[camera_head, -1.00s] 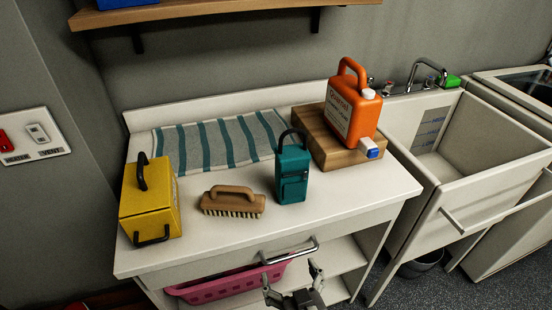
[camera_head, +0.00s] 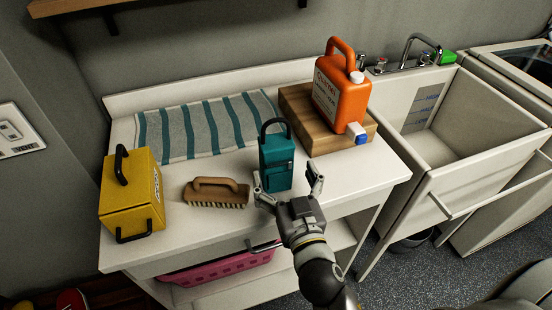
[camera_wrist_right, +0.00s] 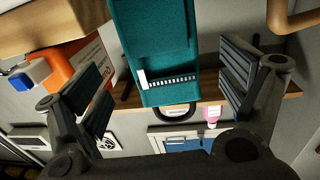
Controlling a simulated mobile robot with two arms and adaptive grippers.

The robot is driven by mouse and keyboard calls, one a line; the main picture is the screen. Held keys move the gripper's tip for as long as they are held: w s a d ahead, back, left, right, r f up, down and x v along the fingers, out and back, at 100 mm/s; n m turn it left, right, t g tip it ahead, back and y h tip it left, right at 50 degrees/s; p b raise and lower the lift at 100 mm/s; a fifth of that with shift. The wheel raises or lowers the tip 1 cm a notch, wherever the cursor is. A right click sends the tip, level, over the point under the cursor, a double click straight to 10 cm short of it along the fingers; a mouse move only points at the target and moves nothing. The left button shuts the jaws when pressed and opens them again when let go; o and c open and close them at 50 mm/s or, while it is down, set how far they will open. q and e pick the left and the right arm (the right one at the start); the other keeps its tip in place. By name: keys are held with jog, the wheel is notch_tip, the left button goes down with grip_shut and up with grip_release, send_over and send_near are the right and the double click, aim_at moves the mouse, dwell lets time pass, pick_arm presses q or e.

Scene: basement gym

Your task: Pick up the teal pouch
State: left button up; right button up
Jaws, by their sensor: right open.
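The teal pouch (camera_head: 277,165) stands upright on the white counter, with a dark loop handle on top. In the right wrist view the pouch (camera_wrist_right: 152,45) appears inverted, between the two spread fingers. My right gripper (camera_head: 287,180) is open at the front of the pouch, one finger toward each side of it. In the wrist view, gaps show between the pouch and both fingers of the gripper (camera_wrist_right: 165,78). I cannot tell how far the fingertips reach along the pouch. My left gripper is not in view.
A wooden brush (camera_head: 216,192) and a yellow box (camera_head: 130,198) stand left of the pouch. An orange jug (camera_head: 338,95) stands on a wooden block (camera_head: 297,103) to the right. A striped towel (camera_head: 175,130) lies behind. A sink (camera_head: 455,140) is at right.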

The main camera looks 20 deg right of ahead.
aim_at(279, 167)
jog(key=shift+w+r+p, duration=0.15)
jog(key=shift+w+p, duration=0.2)
jog(key=shift+w, duration=0.4)
jog(key=w+p, duration=0.1)
jog(key=w, duration=0.2)
jog(key=shift+w, duration=0.6)
jog(key=shift+c, duration=0.4)
jog(key=c, duration=1.1)
jog(key=shift+p, duration=0.4)
